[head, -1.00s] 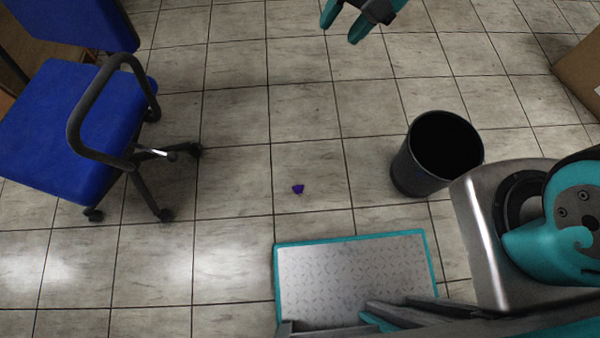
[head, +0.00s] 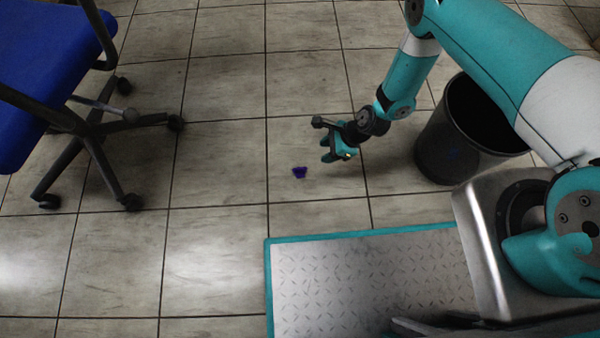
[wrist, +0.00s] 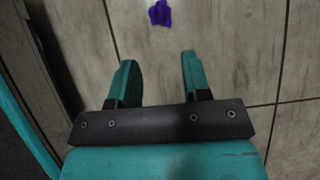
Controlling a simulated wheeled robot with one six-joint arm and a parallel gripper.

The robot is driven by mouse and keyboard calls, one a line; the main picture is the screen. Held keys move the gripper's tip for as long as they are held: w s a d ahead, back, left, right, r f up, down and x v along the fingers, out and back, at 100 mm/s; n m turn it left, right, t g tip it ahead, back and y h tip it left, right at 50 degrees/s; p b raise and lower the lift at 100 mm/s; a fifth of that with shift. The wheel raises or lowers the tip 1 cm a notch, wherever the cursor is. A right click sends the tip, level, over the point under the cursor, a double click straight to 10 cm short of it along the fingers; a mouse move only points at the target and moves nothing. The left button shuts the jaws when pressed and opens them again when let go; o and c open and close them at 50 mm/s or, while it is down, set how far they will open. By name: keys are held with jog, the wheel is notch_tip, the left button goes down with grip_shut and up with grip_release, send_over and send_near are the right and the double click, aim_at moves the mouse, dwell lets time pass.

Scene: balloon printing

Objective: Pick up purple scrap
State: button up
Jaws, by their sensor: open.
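The purple scrap (head: 300,172) is a small crumpled piece lying on the tiled floor, near the middle of the head view. In the wrist view the scrap (wrist: 160,13) shows at the top edge, ahead of the fingertips and roughly between their lines. My gripper (head: 334,155) is just right of the scrap in the head view and apart from it. In the wrist view my gripper (wrist: 157,58) has its two teal fingers spread, with only bare floor between them.
A black bin (head: 448,150) stands right of the scrap, behind my arm. A blue office chair (head: 45,90) with a wheeled base is at the left. The floor around the scrap and toward the chair is clear.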

jog(key=b, duration=0.4)
send_near(300, 171)
jog(key=x, duration=0.3)
jog(key=shift+w+a+f, duration=0.25)
jog(key=shift+w+a, duration=0.1)
jog(key=shift+a, duration=0.05)
jog(key=b+x, duration=0.4)
jog(key=x, duration=0.1)
jog(key=shift+d+f, duration=0.1)
jog(key=shift+f, duration=0.05)
grip_shut()
